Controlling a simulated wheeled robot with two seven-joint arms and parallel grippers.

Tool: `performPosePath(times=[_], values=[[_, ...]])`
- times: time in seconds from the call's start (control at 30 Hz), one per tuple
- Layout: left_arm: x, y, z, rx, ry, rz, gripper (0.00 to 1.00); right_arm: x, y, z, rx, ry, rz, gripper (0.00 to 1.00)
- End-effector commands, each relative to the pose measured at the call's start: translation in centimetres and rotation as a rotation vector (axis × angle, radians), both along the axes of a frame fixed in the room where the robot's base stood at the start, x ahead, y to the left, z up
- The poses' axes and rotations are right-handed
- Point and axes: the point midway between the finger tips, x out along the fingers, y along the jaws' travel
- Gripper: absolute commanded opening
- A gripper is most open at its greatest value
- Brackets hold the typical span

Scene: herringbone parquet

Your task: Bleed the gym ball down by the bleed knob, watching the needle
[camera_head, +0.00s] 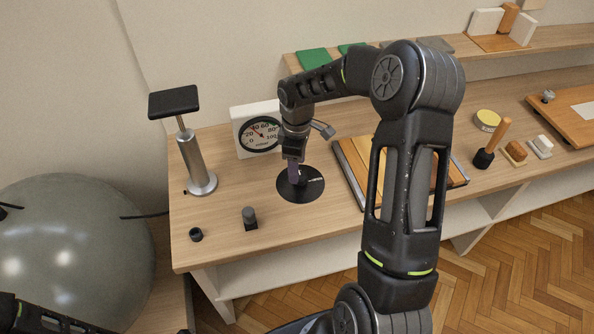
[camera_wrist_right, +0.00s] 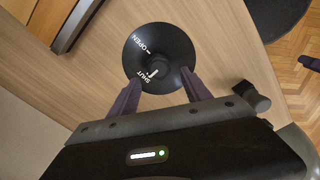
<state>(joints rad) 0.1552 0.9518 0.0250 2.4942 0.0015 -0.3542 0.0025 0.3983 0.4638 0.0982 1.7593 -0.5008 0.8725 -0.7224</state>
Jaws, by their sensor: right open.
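The bleed knob stands on a round black dial (camera_head: 312,190) marked OPEN and SHUT; in the right wrist view the dial (camera_wrist_right: 150,45) shows a white pointer line close to SHUT. My right gripper (camera_head: 293,176) is down over the dial. In the wrist view its purple fingers (camera_wrist_right: 161,78) are apart at the dial's near side, and I cannot tell whether they touch the knob. The white-cased gauge (camera_head: 243,112) stands behind the dial, its reddish needle too small to read exactly. The grey gym ball (camera_head: 70,240) is at the left, looking round. My left gripper is out of view.
A pump (camera_head: 197,165) with a black top stands left of the gauge. A black cap (camera_head: 196,235) and a small dark block (camera_head: 250,224) lie near the front edge. A wooden board (camera_head: 352,168) is right of the dial, partly behind my right arm.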

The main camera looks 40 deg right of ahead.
Motion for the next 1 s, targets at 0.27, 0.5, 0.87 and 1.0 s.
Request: performPosePath(times=[0.27,0.5,0.87,1.0], values=[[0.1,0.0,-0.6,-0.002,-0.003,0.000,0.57,0.1,0.0,4.2,-0.001,-0.003,0.000,0.57],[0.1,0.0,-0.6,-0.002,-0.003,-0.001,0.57,0.0,0.0,4.9,0.001,-0.001,0.001,0.57],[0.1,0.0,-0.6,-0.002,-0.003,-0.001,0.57,0.0,0.0,4.9,0.000,0.000,0.001,0.57],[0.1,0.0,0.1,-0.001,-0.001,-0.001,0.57,0.0,0.0,5.6,0.001,-0.001,0.001,0.57]])
